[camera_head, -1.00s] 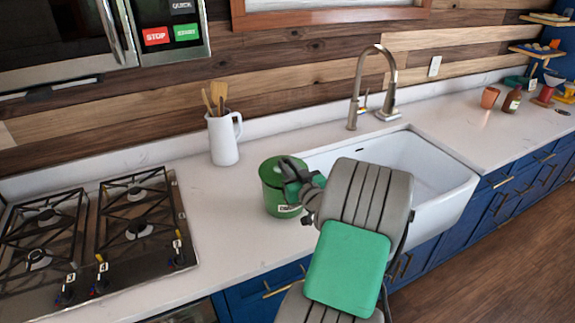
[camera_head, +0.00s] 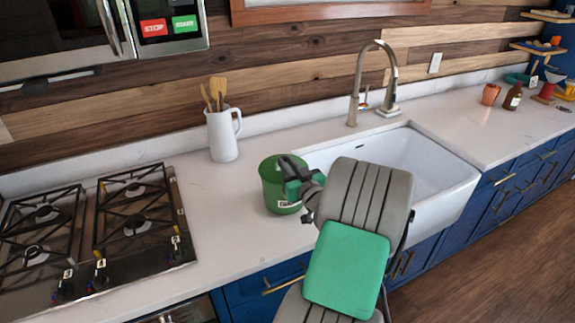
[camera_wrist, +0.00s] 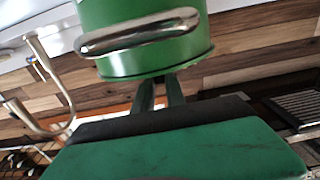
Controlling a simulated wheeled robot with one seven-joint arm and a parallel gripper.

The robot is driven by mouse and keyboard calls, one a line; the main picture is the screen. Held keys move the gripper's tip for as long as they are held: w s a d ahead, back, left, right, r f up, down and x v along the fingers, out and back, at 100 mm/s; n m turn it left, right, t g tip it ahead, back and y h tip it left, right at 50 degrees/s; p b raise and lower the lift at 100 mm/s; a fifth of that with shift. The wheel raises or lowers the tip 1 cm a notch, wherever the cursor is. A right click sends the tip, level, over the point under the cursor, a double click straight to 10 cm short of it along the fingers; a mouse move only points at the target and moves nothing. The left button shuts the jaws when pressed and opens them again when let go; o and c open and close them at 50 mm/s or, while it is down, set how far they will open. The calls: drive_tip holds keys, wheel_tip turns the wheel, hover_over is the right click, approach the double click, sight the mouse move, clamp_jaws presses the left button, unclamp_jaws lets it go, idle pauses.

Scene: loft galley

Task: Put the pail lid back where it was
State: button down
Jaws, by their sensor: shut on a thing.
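The green pail (camera_head: 273,190) stands upright on the white counter, left of the sink, with a pale label on its front. It also shows upside down in the wrist view (camera_wrist: 150,45), with a silver handle across it. The pail lid (camera_wrist: 160,75) appears as a thin green rim at the pail's mouth. My gripper (camera_head: 291,170) is at the pail's top right, and its narrow fingers meet the lid side in the wrist view. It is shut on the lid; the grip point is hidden. I cannot tell whether the lid is fully seated.
A white jug (camera_head: 222,135) with wooden utensils stands behind the pail. The sink (camera_head: 400,165) and tall faucet (camera_head: 372,85) are to the right. A gas stove (camera_head: 95,230) is at the left. The counter between stove and pail is clear.

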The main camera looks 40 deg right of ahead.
drive_tip(key=c, duration=1.3)
unclamp_jaws()
drive_tip(key=shift+s+f, duration=0.1)
